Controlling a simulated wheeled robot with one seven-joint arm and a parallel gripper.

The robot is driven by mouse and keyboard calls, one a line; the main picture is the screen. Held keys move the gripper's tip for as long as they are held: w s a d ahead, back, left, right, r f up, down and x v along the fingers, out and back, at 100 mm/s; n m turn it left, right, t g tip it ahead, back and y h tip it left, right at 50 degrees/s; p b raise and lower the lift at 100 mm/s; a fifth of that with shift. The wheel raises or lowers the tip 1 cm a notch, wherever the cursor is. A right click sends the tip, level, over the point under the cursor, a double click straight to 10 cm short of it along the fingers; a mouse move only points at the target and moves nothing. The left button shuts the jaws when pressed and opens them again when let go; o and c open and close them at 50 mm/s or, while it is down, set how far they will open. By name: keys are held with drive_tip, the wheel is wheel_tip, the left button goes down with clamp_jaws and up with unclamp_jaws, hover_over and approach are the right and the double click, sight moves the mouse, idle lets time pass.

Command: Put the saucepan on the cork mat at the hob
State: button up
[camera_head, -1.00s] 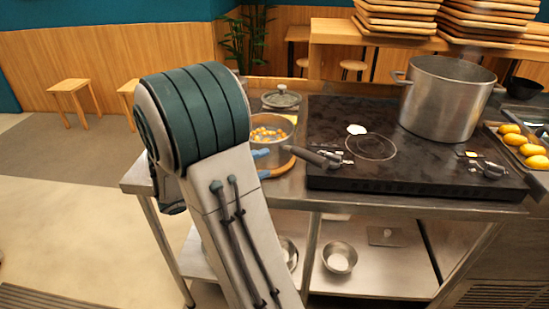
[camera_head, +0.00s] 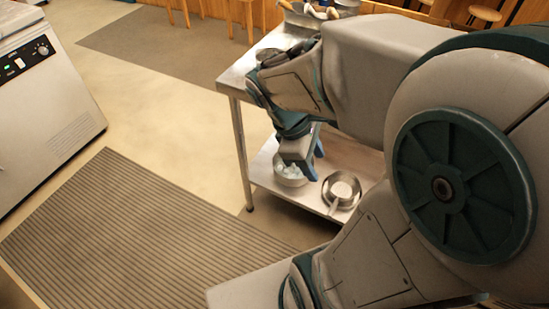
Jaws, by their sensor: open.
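A small metal pan with a short handle, seemingly the saucepan (camera_head: 343,188), sits on the lower shelf of the steel table. My gripper (camera_head: 305,158) points down with its blue fingers apart and nothing seen between them. In the picture it is just above and left of the pan, overlapping a bowl; its exact height cannot be told. The cork mat and the hob cannot be made out; my arm covers much of the table.
A metal bowl (camera_head: 290,178) with pale contents stands on the shelf left of the pan. The steel table (camera_head: 234,78) has its near left leg beside open floor. A ribbed floor mat (camera_head: 130,230) lies at the left, with a white machine (camera_head: 45,105) beyond.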

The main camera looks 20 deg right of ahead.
drive_tip(key=a+r+m+t+y, duration=0.1)
drive_tip(key=a+m+t+y, duration=0.3)
drive_tip(key=a+m, duration=0.4)
drive_tip(key=shift+w+r+m+y, duration=0.3)
drive_tip(key=shift+w+m, duration=0.15)
drive_tip(key=shift+m, duration=0.55)
drive_tip(key=shift+a, duration=0.1)
